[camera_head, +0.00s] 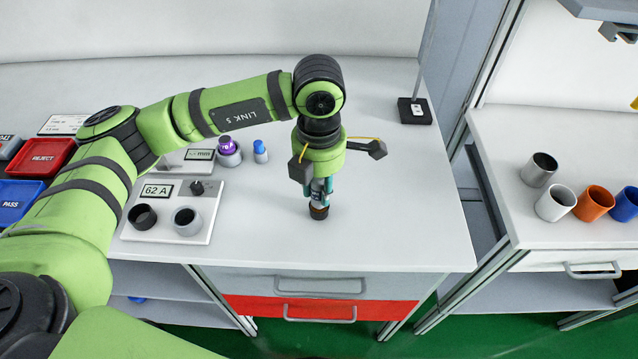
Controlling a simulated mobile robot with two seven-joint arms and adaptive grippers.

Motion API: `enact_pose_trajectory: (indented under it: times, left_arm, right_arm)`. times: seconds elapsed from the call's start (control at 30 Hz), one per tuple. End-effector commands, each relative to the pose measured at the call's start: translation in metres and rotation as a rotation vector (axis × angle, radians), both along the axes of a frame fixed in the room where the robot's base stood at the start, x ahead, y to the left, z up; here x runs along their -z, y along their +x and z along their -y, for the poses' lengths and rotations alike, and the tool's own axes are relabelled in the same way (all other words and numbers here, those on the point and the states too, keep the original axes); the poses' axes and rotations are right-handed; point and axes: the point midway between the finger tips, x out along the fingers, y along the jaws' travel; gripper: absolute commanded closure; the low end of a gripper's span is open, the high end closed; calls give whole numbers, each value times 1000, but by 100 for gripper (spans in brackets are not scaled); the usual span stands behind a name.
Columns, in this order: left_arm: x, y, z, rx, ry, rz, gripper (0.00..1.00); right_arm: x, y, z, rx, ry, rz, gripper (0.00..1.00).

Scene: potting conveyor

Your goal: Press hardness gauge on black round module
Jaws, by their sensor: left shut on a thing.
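My left gripper (322,184) points straight down over the middle of the white bench. Its fingers are shut on a small light-and-dark gauge (320,198), mostly hidden between them. Directly below the gauge, a black round module (319,213) with a brownish band stands on the bench top. The gauge's lower end appears to meet the module's top; I cannot tell whether they touch. My right gripper is not in view.
A red REJECT tray (40,157) and blue PASS tray (16,201) lie far left. Several cups stand on the right bench (497,150). Bench right of the module is clear.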

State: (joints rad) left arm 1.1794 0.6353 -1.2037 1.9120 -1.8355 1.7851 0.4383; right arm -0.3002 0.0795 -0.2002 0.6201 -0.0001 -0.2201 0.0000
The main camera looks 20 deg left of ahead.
Motion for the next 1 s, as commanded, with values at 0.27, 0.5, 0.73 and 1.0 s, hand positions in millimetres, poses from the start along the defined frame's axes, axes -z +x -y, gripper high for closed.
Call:
enact_pose_trajectory:
  times: [0.27, 0.5, 0.73, 1.0]
  left_arm:
    - [2, -2, 0, 1, 2, -6, 100]
    - [-12, -1, 0, 0, 1, -3, 100]
    - [-26, -1, 0, 0, 1, -2, 100]
    - [-43, 0, 0, 0, 1, -1, 100]
  right_arm:
    - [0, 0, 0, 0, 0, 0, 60]
    - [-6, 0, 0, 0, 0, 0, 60]
    - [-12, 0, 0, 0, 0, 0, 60]
    - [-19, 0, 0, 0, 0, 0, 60]
